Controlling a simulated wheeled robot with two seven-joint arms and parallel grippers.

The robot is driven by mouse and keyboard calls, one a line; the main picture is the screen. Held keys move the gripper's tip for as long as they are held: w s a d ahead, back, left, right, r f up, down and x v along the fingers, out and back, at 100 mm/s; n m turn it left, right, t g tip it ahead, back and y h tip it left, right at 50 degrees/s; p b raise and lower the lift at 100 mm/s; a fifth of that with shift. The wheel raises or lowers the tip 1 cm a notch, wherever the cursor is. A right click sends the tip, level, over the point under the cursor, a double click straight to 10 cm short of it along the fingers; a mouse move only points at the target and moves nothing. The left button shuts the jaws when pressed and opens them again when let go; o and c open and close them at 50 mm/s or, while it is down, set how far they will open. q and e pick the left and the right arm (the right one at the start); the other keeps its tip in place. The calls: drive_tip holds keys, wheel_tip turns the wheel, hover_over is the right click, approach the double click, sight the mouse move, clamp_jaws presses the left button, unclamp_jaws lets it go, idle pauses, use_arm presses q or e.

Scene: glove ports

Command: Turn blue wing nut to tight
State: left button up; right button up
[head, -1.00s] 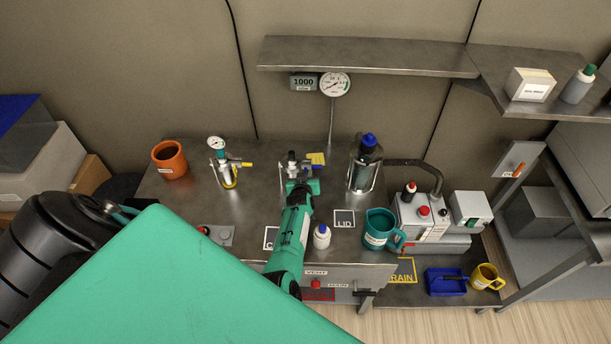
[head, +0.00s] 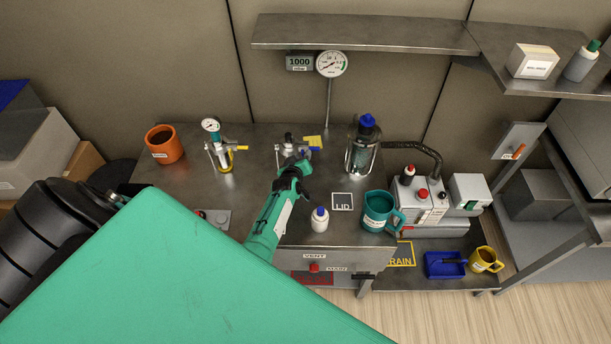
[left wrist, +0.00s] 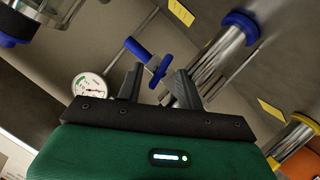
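The blue wing nut (left wrist: 158,70) shows in the left wrist view on a metal shaft, with a blue crossbar beside it. In the head view, a bit of blue at the middle fitting (head: 287,145) on the bench is mostly hidden by my gripper. My left gripper (head: 296,165) reaches this fitting from the front. In the left wrist view my left gripper (left wrist: 160,84) is open, its dark fingers on either side of the wing nut. I see no clear contact. My right gripper is not in view.
A clamp fitting with a gauge (head: 220,150) and an orange pot (head: 164,144) stand left. A glass vessel (head: 361,150) stands close on the right. A white bottle (head: 320,219) and teal jug (head: 378,211) are near the front. A shelf (head: 360,33) hangs above.

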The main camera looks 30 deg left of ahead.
use_arm(q)
drive_tip(key=s+d+f+n+t+h+b, duration=0.15)
drive_tip(key=s+n+t+b, duration=0.25)
drive_tip(key=s+n+b, duration=0.85)
drive_tip(key=s+d+f+m+g+h+b, duration=0.2)
drive_tip(key=s+d+f+m+g+h, duration=0.1)
drive_tip(key=s+d+m, duration=0.3)
drive_tip(key=s+d+f+m+g+h+b, duration=0.2)
drive_tip(key=s+d+m, duration=0.4)
drive_tip(key=d+m, duration=0.4)
drive_tip(key=shift+f+m+g+h+b, duration=0.3)
drive_tip(key=shift+f+m+g+h, duration=0.25)
drive_tip(key=shift+m+g, duration=0.8)
drive_tip(key=shift+r, duration=0.1)
